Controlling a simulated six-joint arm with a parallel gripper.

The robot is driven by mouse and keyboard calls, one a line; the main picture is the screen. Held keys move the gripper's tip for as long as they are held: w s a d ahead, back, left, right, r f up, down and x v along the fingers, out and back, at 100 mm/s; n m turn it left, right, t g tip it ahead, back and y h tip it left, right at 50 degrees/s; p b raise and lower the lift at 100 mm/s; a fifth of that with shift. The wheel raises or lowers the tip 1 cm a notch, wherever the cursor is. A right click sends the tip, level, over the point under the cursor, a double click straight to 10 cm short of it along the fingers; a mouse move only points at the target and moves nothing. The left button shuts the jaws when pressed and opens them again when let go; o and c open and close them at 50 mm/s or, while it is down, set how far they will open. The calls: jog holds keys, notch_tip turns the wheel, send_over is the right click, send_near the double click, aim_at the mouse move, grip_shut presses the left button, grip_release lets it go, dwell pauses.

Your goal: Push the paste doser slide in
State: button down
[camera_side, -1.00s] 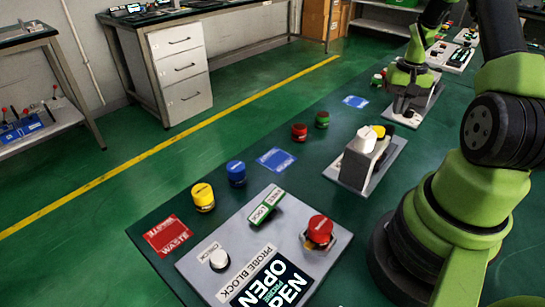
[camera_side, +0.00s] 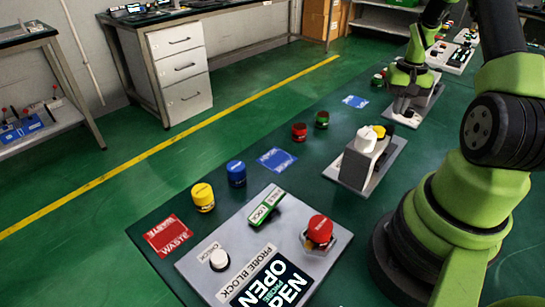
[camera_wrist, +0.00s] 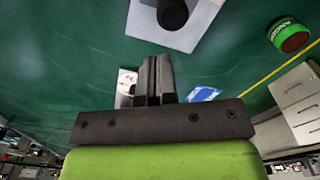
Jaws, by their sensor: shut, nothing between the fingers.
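My gripper (camera_side: 402,105) is at the far end of the bench in the side view, low over a grey plate (camera_side: 430,98). A dark part on that plate is partly hidden by my gripper. In the wrist view, my gripper's fingers (camera_wrist: 152,62) are together with nothing between them. A grey plate (camera_wrist: 140,22) with a black round part (camera_wrist: 172,12) lies beyond the fingertips, apart from them. No label tells me which unit is the paste doser, and I cannot make out its slide.
A pale block unit (camera_side: 362,155) stands mid-bench. Nearer are the PROBE BLOCK panel (camera_side: 190,265), yellow jar (camera_side: 203,197), blue jar (camera_side: 236,173) and red WASTE mat (camera_side: 168,236). Small red (camera_side: 299,132) and green (camera_side: 322,119) jars stand by blue mats. Bare bench lies between them.

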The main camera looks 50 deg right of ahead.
jog(key=shift+f, duration=0.1)
jog(key=shift+f, duration=2.15)
jog(key=shift+d, duration=0.35)
notch_tip(320, 180, up, 7)
jog(key=shift+w+a+r, duration=0.1)
jog(key=shift+r, duration=0.05)
